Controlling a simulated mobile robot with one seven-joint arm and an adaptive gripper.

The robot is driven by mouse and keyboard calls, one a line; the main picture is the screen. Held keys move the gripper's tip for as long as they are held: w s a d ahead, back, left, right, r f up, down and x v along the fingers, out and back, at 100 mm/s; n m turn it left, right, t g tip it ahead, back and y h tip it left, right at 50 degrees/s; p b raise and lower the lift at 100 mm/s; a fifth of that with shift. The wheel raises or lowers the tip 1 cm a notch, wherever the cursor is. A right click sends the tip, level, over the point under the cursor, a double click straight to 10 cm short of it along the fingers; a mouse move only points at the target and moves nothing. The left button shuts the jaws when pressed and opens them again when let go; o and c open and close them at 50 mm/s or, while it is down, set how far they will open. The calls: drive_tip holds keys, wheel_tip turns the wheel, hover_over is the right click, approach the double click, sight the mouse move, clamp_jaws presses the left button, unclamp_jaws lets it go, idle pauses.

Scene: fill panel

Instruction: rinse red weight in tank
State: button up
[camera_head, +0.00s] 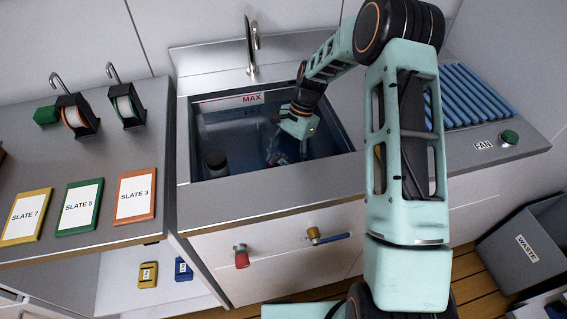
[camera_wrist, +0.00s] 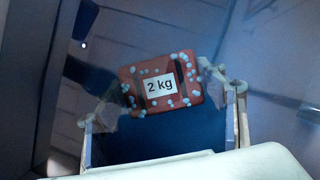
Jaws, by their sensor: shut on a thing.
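The red weight (camera_wrist: 184,99), labelled "2 kg", is held between the two fingers of my gripper (camera_wrist: 160,97) in the wrist view. Pale round spots or bubbles dot its face. The tank (camera_head: 199,166) is the sink basin in the counter, with a MAX line on its back wall and bluish water in it. In the head view my gripper (camera_head: 296,152) reaches down into the tank. The weight is small and hard to make out there.
A dark cylinder (camera_head: 216,163) stands in the tank's left part. A tap (camera_head: 252,45) rises behind the tank. A blue ribbed rack (camera_head: 470,95) and a green FAN button (camera_head: 509,137) are on the right. Slates 7, 5 and 3 (camera_head: 135,196) lie on the left counter.

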wheel_tip(320, 180, up, 26)
drive_tip(key=p, duration=1.6)
drive_tip(key=shift+p, duration=0.3)
drive_tip(key=shift+w, duration=0.1)
